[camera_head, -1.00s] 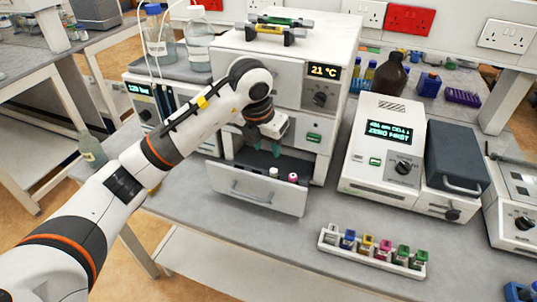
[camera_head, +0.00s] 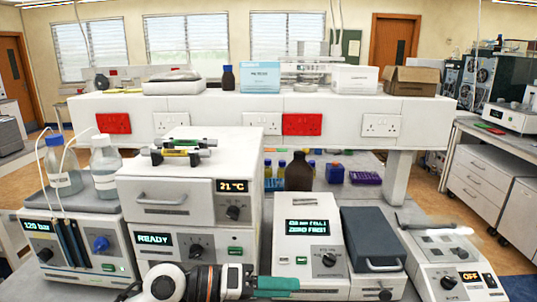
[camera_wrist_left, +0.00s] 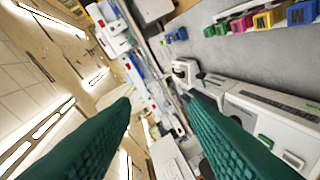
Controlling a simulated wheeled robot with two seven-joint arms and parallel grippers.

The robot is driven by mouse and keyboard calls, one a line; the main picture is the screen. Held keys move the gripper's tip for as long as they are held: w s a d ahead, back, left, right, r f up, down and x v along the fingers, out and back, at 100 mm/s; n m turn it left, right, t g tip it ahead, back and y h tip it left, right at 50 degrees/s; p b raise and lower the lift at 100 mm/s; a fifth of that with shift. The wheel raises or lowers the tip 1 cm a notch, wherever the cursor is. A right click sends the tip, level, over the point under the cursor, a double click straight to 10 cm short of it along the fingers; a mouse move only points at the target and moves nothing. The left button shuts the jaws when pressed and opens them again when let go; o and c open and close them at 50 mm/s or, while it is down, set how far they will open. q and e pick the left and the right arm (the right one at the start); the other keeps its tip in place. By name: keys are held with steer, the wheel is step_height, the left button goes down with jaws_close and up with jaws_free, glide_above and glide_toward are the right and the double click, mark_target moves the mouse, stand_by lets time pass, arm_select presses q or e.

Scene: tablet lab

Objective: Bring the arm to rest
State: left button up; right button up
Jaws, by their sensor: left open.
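My left arm (camera_head: 168,284) enters at the bottom edge of the head view, with only its end part showing. My left gripper (camera_head: 280,286) lies sideways, green fingers pointing right, in front of the bench instruments. In the left wrist view the two green fingers of the gripper (camera_wrist_left: 160,106) stand wide apart with nothing between them. That view is strongly tilted and shows the room beyond. My right gripper is not in view.
The oven-like unit (camera_head: 190,190) reading 21 °C and the photometer (camera_head: 308,240) stand close behind the gripper. A pump unit (camera_head: 75,240) stands at the left. Coloured cuvettes (camera_wrist_left: 264,18) show in the wrist view. The lower bench is cut off.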

arm_select(q)
steer(key=w+a+r+n+t, duration=0.1)
steer(key=a+r+n+t, duration=0.25)
steer(key=n+t, duration=0.5)
steer(key=a+r+n+t, duration=0.3)
steer(key=a+n+t, duration=0.2)
steer(key=n+t, duration=0.35)
steer(key=s+a+f+n+g+y, duration=0.2)
steer(key=a+f+n+g+y, duration=0.1)
steer(key=a+f+n+y, duration=1.3)
steer(key=s+d+f+n+g, duration=0.3)
steer(key=s+f+n+g, duration=0.2)
steer(key=s+f+g, duration=1.1)
steer(key=s+f+t, duration=0.1)
steer(key=s+f, duration=0.3)
steer(key=f, duration=1)
steer(key=s+f+t, duration=0.1)
steer(key=s+f, duration=0.2)
steer(key=f, duration=1.1)
steer(key=s+a+f+g, duration=0.1)
steer(key=s+a+f, duration=0.2)
steer(key=s+f, duration=1.1)
steer(key=shift+s+a+f, duration=0.2)
steer(key=shift+s, duration=0.7)
